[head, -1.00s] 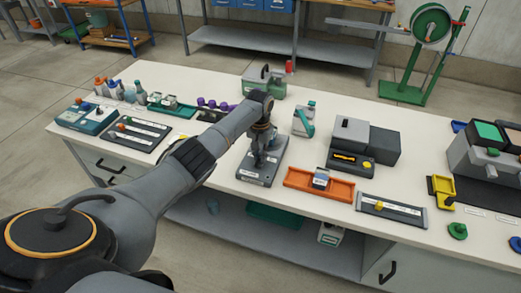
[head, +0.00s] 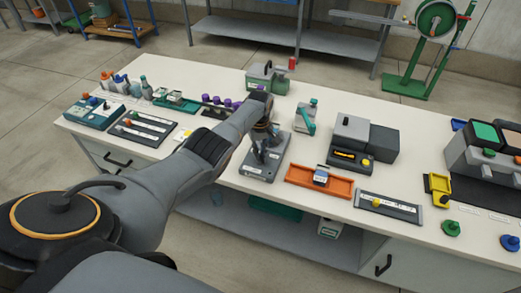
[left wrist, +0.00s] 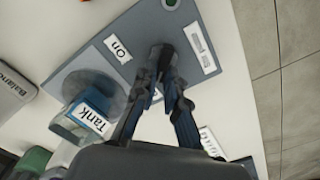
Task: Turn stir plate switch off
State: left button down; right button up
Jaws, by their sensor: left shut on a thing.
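The stir plate (head: 258,172) is a grey slab on the white bench, under my left gripper (head: 264,150). The left wrist view shows the plate (left wrist: 140,25) close up, with an "On" label (left wrist: 117,50), a second white label (left wrist: 200,48) and a round grey top (left wrist: 82,85). A blue-and-clear container (left wrist: 85,115) labelled "Tank" stands on the round top. My left gripper (left wrist: 166,60) is shut on a small dark part beside the "On" label, likely the switch. The fingertips mostly hide it, so its position cannot be told. My right gripper is out of view.
An orange tray (head: 318,181) lies right of the plate. A grey-and-teal device (head: 305,116) and a dark boxy instrument (head: 352,157) stand behind it. Purple-topped items (head: 228,101) are at the back left. Bare bench (head: 225,172) shows left of the plate.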

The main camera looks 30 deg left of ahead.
pick_arm(q)
jog(key=shift+a+r+n, duration=0.1)
jog(key=shift+n, duration=0.4)
jog(key=c, duration=1.5)
grip_release()
jog(key=shift+o, duration=0.5)
notch_tip(320, 180, up, 12)
